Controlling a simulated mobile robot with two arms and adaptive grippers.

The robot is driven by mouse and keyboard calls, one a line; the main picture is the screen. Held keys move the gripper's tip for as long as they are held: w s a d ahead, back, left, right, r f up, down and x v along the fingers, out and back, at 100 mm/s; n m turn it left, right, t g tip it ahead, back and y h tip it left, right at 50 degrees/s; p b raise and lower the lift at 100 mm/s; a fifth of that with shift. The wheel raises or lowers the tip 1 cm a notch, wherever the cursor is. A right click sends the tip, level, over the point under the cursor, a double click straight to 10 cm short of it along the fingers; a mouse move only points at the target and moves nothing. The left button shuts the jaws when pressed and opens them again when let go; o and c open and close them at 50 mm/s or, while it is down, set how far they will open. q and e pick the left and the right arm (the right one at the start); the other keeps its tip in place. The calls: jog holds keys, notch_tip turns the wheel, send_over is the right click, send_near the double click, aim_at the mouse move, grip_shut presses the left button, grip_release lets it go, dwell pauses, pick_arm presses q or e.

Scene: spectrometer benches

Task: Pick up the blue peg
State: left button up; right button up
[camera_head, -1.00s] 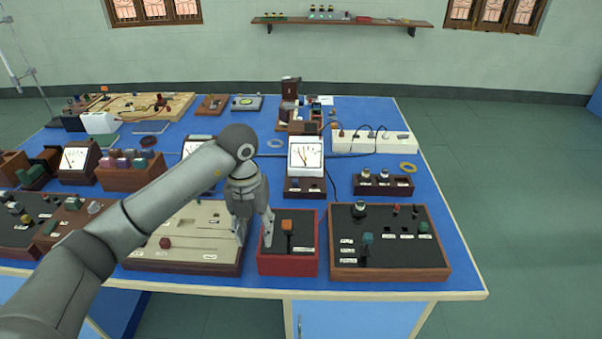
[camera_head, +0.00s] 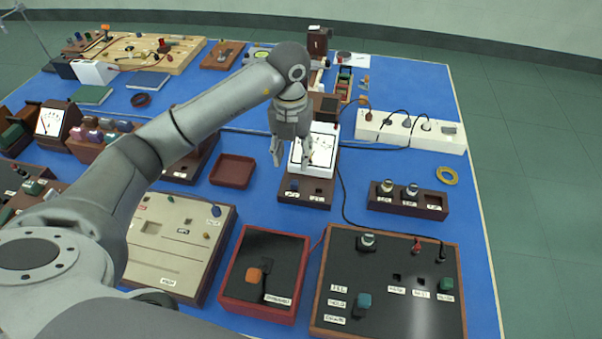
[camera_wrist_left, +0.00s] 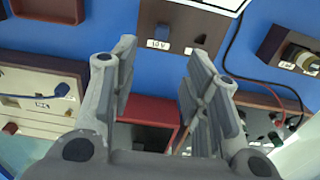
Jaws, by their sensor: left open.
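A small blue peg (camera_head: 294,184) stands at the left of the dark brown front of the meter base (camera_head: 304,201), behind a white label. It also shows in the left wrist view (camera_wrist_left: 162,32), with a dark socket (camera_wrist_left: 199,38) to its right. The white-faced meter (camera_head: 323,150) is partly covered by my left gripper (camera_head: 291,166). The left gripper is open and empty, its fingers pointing down above the meter base. In the left wrist view the peg lies ahead, between the directions of the two fingertips (camera_wrist_left: 161,52). My right gripper is not in view.
A beige panel (camera_head: 165,250) has another blue knob (camera_head: 216,211). An empty red-brown tray (camera_head: 233,171) is left of the meter. Black cables run on the right.

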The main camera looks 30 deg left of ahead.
aim_at(294, 183)
pick_arm(q)
jog(key=f, duration=0.4)
jog(key=shift+s+p, duration=0.2)
jog(key=shift+p, duration=0.1)
jog(key=shift+f, duration=0.55)
jog(key=f, duration=0.1)
jog(key=f+p, duration=0.1)
jog(key=f, duration=0.1)
jog(key=f+p, duration=0.1)
jog(key=shift+w+f, duration=0.2)
jog(key=shift+w, duration=0.05)
jog(key=shift+f, duration=0.35)
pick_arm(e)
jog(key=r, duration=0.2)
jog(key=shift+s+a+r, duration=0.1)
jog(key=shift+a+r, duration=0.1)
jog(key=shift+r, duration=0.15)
pick_arm(q)
jog(key=shift+c, duration=0.3)
jog(key=c, duration=0.9)
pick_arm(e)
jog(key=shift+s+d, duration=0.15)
